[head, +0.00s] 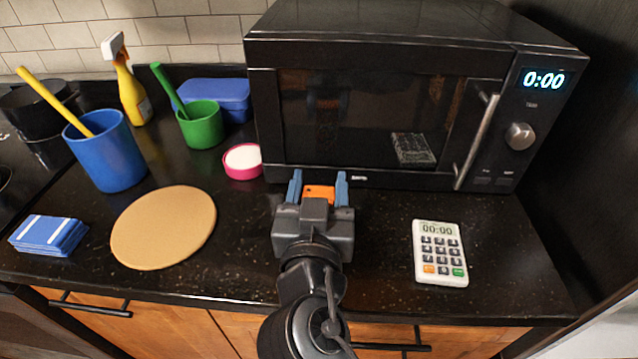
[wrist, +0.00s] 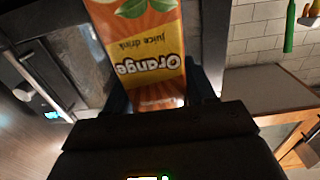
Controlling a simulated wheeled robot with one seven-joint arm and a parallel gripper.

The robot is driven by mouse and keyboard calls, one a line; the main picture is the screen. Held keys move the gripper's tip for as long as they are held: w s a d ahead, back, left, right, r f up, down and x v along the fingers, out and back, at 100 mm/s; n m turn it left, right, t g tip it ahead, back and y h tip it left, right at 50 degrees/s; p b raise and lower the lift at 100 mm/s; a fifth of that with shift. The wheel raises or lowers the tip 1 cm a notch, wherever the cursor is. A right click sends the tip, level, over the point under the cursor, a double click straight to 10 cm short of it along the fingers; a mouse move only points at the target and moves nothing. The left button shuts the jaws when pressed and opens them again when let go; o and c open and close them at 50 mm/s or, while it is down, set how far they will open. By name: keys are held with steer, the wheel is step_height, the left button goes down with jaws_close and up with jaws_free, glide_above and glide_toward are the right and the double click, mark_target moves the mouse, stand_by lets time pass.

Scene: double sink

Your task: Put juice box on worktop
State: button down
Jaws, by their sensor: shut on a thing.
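The gripper is over the black speckled worktop (head: 370,260), in front of the microwave. The head view does not tell whether the box touches the worktop.
A black microwave (head: 400,100) stands behind the gripper. A pink bowl (head: 243,162), round board (head: 163,227), green cup (head: 200,125), blue cup (head: 105,150) and blue cloths (head: 49,236) are to the left. A white timer (head: 439,252) lies at right. The worktop between board and timer looks clear.

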steer(key=shift+f+b, duration=0.15)
steer(key=shift+b, duration=0.15)
steer(key=shift+c, duration=1.9)
jaws_free()
steer(key=shift+r, duration=0.2)
steer(key=s+b, duration=0.2)
steer(key=s, duration=1)
steer(key=shift+a, duration=0.15)
